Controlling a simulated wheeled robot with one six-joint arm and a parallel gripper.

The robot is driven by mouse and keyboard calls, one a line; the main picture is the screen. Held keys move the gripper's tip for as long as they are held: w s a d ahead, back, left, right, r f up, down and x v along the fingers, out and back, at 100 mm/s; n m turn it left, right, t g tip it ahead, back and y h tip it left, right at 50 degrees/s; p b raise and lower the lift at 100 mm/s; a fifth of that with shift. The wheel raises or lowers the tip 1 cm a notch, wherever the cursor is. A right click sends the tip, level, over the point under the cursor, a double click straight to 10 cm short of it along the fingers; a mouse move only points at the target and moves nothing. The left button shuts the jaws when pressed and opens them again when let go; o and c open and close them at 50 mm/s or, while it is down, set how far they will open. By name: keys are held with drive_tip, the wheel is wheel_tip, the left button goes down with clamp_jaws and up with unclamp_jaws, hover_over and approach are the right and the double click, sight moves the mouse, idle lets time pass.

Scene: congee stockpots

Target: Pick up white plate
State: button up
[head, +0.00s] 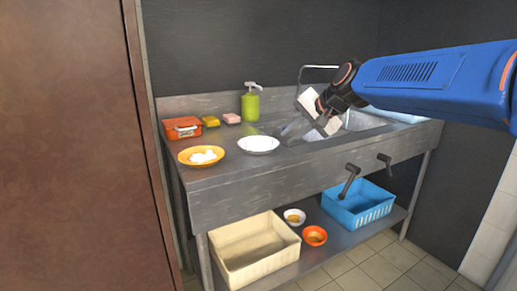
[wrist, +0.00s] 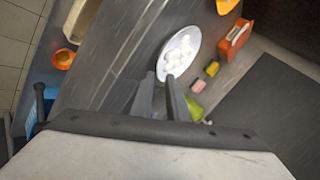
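The white plate (head: 258,145) lies flat on the steel counter, just left of my gripper (head: 290,131) in the head view. In the wrist view the white plate (wrist: 180,52) lies just beyond the fingertips, with whitish shapes or glare on its surface. My gripper (wrist: 160,82) shows two dark fingers with a gap between them and nothing held. Its tips point toward the near rim of the plate. I cannot tell whether they touch the rim or hover above it.
An orange-yellow plate with white contents (head: 202,156) lies left of the white plate. A red-orange box (head: 182,128), yellow sponge (head: 211,121), pink sponge (head: 232,118) and green soap bottle (head: 251,104) stand behind. The sink and faucet (head: 318,67) are right. A lower shelf holds a cream bin (head: 235,272) and blue basket (head: 358,212).

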sight(278, 144)
drive_tip(key=shift+w+d+x, duration=0.15)
drive_tip(key=shift+x, duration=1.65)
drive_tip(key=shift+w+d+x, duration=0.1)
drive_tip(key=shift+d+x, duration=0.05)
drive_tip(key=shift+x, duration=1.65)
drive_tip(key=shift+c, duration=0.3)
clamp_jaws()
